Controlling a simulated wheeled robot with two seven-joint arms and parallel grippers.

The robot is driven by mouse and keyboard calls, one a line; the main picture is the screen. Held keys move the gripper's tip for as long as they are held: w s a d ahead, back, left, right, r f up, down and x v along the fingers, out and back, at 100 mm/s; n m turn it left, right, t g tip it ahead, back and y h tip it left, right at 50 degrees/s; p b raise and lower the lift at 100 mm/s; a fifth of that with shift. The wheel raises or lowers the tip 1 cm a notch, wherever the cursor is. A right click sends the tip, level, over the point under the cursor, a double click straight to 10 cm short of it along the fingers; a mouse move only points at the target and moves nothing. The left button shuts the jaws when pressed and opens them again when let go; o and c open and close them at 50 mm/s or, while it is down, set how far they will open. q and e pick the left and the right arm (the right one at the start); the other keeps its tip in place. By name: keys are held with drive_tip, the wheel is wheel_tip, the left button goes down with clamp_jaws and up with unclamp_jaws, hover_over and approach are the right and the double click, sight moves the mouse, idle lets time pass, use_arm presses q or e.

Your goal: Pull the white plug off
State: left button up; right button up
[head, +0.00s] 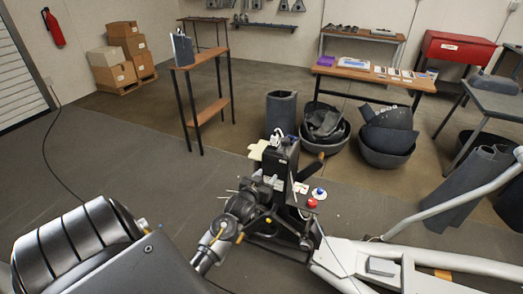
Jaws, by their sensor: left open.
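A small white plug (277,136) shows at the top of a dark upright unit (284,158) in the middle of the head view. The plug appears to be seated at the unit's upper left edge, though it is too small to see how it fits. My left gripper (268,186) is in front of the unit, below the plug and apart from it. It is open, and I see nothing held in it. Its fingertips are small and partly lost against the dark unit. My right gripper is out of view.
A red button (312,203) and a white-and-blue knob (319,193) sit right of the unit. A white tubular frame (440,262) fills the lower right. Dark bins (385,155) stand behind. A narrow wooden-topped table (202,58) stands back left. The left floor is clear apart from a cable.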

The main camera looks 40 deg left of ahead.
use_arm(q)
drive_tip(key=t+y, duration=0.1)
approach(273, 137)
drive_tip(key=f, duration=0.1)
drive_tip(key=shift+n+t, duration=0.3)
drive_tip(key=x, duration=0.2)
drive_tip(key=p+x, duration=0.1)
drive_tip(key=x, duration=0.2)
drive_tip(key=p+x, duration=0.1)
drive_tip(key=x, duration=0.2)
drive_tip(key=shift+r, duration=0.35)
drive_tip(key=shift+x, duration=0.8)
drive_tip(key=shift+f, duration=0.1)
clamp_jaws()
